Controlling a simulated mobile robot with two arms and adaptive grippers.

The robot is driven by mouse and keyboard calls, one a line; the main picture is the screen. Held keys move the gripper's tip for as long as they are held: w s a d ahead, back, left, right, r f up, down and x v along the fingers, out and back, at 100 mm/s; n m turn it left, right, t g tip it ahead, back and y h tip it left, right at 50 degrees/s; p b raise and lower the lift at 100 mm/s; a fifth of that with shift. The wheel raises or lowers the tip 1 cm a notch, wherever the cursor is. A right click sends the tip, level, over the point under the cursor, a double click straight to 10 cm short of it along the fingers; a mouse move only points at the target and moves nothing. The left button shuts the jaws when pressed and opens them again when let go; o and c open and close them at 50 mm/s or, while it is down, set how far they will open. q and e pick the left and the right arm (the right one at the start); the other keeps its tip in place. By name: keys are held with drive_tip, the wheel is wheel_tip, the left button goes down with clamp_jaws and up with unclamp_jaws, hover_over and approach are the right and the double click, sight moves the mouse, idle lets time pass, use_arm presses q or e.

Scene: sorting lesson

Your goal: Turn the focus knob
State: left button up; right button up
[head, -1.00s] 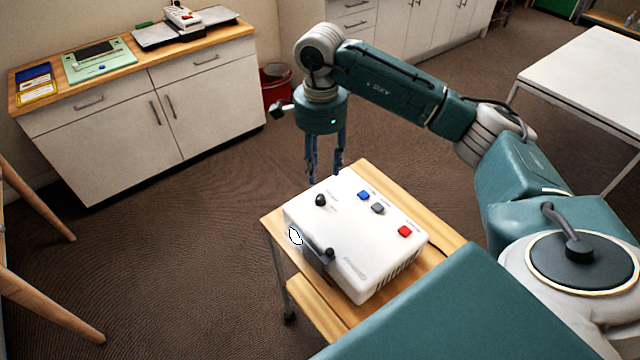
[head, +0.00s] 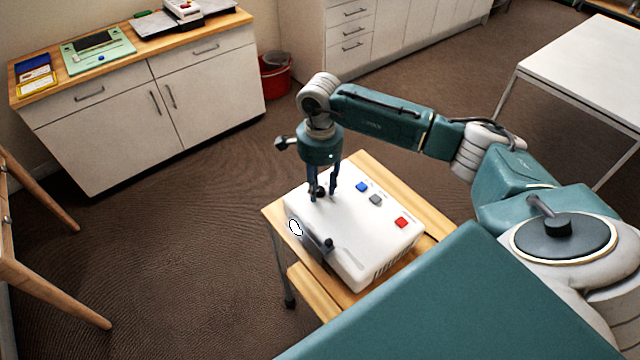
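The white projector (head: 345,232) sits on a small wooden cart. Its dark focus knob (head: 319,191) is on the top near the far left corner, partly covered by my gripper. My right gripper (head: 323,194) points down over this corner with its fingertips low, close to the top face. Its two fingers are apart, and the knob shows between them, nearer the left finger. I cannot tell whether either finger touches it. My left gripper is not in view.
Blue (head: 362,187), grey (head: 376,199) and red (head: 401,222) buttons are right of the knob. A dark lever (head: 328,243) and round lens (head: 295,228) are at the front left. The cart top (head: 375,171) has bare wood behind. A red bin (head: 275,80) stands beyond.

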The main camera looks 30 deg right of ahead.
clamp_jaws()
drive_tip(key=shift+f+m+b, duration=0.15)
drive_tip(key=shift+m+b, duration=0.45)
drive_tip(key=shift+b, duration=0.05)
drive_tip(key=shift+m, duration=0.4)
drive_tip(key=shift+m+b, duration=0.4)
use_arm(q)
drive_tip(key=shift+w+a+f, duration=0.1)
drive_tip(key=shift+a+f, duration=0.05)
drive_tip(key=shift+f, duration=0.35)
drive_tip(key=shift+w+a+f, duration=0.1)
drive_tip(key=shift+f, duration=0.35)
use_arm(e)
drive_tip(key=shift+r, duration=0.2)
drive_tip(key=shift+o, duration=2)
unclamp_jaws()
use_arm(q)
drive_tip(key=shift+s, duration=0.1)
